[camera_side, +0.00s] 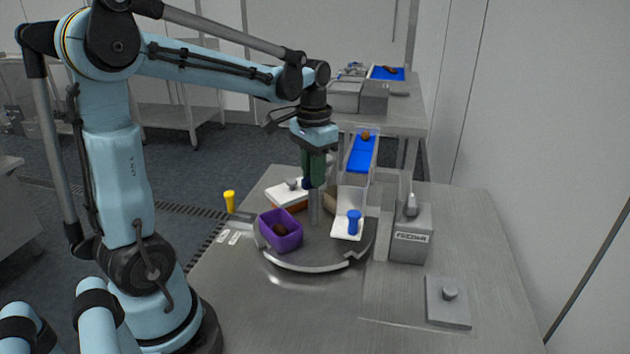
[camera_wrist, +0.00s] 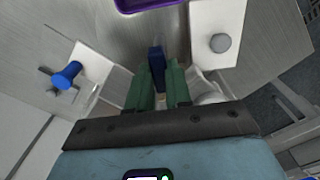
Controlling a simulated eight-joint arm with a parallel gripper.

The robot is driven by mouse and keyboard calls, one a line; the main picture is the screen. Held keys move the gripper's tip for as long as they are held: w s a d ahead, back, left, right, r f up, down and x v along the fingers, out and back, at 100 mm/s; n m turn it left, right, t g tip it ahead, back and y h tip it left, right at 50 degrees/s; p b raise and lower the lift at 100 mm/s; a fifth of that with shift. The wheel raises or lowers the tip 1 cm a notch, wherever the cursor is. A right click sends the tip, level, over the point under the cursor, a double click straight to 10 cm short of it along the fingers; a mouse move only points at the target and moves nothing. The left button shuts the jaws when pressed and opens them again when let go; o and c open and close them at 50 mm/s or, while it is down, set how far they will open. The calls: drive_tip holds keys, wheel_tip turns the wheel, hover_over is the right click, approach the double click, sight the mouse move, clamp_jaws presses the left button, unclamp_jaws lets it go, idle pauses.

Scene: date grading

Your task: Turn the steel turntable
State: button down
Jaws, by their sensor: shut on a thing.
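The steel turntable (camera_side: 318,250) is a round grey disc on the bench, carrying a purple bin (camera_side: 285,238) with a brown date inside. Also on it is a box with a white lid and grey knob (camera_side: 291,184); this knob shows in the wrist view (camera_wrist: 221,43). My gripper (camera_side: 314,181) is above the turntable, its green fingers pointing down. In the wrist view my gripper (camera_wrist: 163,90) is shut on a dark blue handle (camera_wrist: 156,60) between its fingers. A steel post (camera_side: 314,208) stands below it. What joins the handle to the turntable is hidden.
A chute with a blue belt (camera_side: 361,152) carries a brown date at its top. A blue knob (camera_side: 353,221) stands at its lower end. A grey feeder box (camera_side: 410,242) with a lever is to the right, a yellow knob (camera_side: 229,200) to the left.

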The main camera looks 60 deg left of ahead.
drive_tip(key=shift+m, duration=5)
drive_tip(key=c, duration=1)
unclamp_jaws()
drive_tip(key=shift+c, duration=0.2)
wheel_tip(320, 180, up, 12)
